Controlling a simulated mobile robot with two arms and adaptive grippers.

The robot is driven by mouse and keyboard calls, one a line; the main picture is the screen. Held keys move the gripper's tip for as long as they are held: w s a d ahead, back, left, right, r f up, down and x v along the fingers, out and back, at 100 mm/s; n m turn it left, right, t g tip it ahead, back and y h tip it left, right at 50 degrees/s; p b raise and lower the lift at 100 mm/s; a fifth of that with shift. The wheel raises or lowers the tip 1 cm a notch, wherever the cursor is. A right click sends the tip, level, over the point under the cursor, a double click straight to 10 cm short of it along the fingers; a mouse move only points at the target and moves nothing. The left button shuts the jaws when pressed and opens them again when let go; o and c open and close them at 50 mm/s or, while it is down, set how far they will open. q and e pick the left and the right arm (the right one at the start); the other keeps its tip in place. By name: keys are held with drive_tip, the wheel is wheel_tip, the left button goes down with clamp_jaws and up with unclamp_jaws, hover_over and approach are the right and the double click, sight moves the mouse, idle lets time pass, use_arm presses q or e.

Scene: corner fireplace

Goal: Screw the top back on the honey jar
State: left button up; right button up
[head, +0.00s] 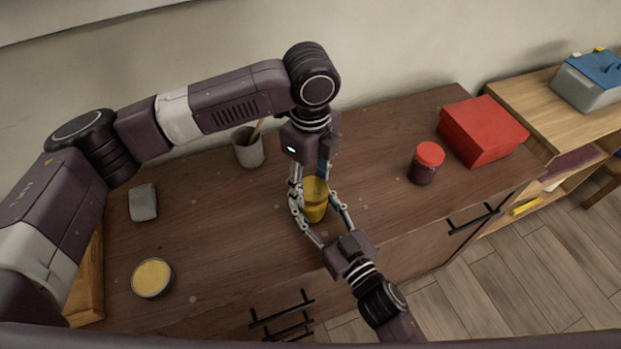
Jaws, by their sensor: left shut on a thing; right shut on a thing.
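The honey jar (315,210) stands upright on the wooden cabinet top, amber-yellow, with a yellow top (314,186) at its upper end. My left gripper (312,184) reaches down from behind and above and is shut on the jar's upper end, at the top. My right gripper (322,216) reaches in from the front and is shut on the jar's body, with a finger on each side. The fingers hide parts of the jar, and I cannot tell how tightly the top sits on the rim.
A red-lidded jar (425,167) and a red box (482,133) stand to the right. A grey cup (248,151) with a stick stands behind left. A grey block (143,203) and a round yellow-topped tin (153,279) lie left. The cabinet top (225,225) is clear between.

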use_arm(q)
drive_tip(key=shift+f, duration=0.2)
drive_tip(key=m, duration=0.5)
drive_tip(key=shift+w+d+m, duration=0.1)
drive_tip(key=shift+d+m, duration=0.05)
drive_tip(key=shift+m, duration=0.25)
drive_tip(key=m, duration=0.5)
drive_tip(key=shift+d, duration=0.15)
drive_tip(key=m, duration=0.5)
drive_tip(key=shift+d+m, duration=0.1)
drive_tip(key=shift+m, duration=0.3)
drive_tip(key=m, duration=0.7)
drive_tip(key=shift+d, duration=0.15)
drive_tip(key=o, duration=0.8)
drive_tip(key=shift+r, duration=0.1)
